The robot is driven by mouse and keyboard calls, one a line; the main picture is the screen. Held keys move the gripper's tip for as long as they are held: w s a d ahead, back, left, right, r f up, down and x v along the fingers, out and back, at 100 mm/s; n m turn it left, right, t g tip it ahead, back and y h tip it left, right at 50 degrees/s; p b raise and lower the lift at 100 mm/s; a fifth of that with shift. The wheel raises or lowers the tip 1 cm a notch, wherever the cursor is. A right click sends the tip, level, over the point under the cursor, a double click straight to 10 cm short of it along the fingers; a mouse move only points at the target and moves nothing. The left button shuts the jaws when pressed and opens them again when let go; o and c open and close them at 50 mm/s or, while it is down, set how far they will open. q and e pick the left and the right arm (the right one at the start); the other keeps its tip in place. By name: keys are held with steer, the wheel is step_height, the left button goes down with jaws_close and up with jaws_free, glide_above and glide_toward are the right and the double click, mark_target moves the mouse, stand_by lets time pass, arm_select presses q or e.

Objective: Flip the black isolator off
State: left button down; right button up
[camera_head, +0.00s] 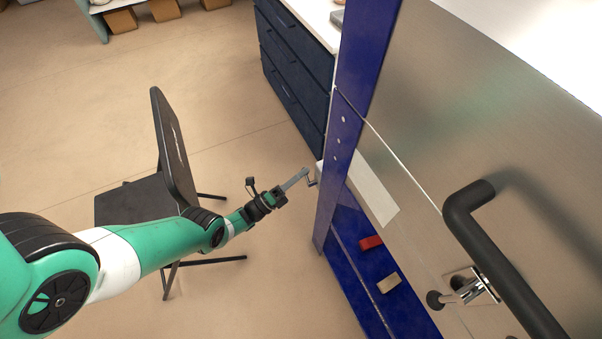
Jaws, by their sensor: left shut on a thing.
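My left gripper (306,178) reaches in from the left, at the outer side of the kiln's blue frame post (345,130). Its fingers are shut on a small part beside a pale box (319,174) on that post. The part fits the black isolator's handle, but the fingers and post hide most of it, so its position cannot be read. My right gripper is not in view.
The kiln's steel door (440,120) fills the right, with a thick black bar handle (500,260) and a latch (470,288). Red (370,242) and beige (389,283) blocks show on the blue lower panel. A black folding chair (172,150) stands behind my arm; dark drawers (290,70) stand beyond.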

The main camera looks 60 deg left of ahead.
arm_select(q)
steer(key=shift+r, duration=0.2)
steer(key=c, duration=0.9)
jaws_free()
steer(key=shift+f, duration=0.1)
steer(key=s+d+f+p, duration=0.1)
steer(key=s+p, duration=0.1)
steer(key=s, duration=1.2)
steer(key=shift+s, duration=0.4)
steer(key=shift+d, duration=0.1)
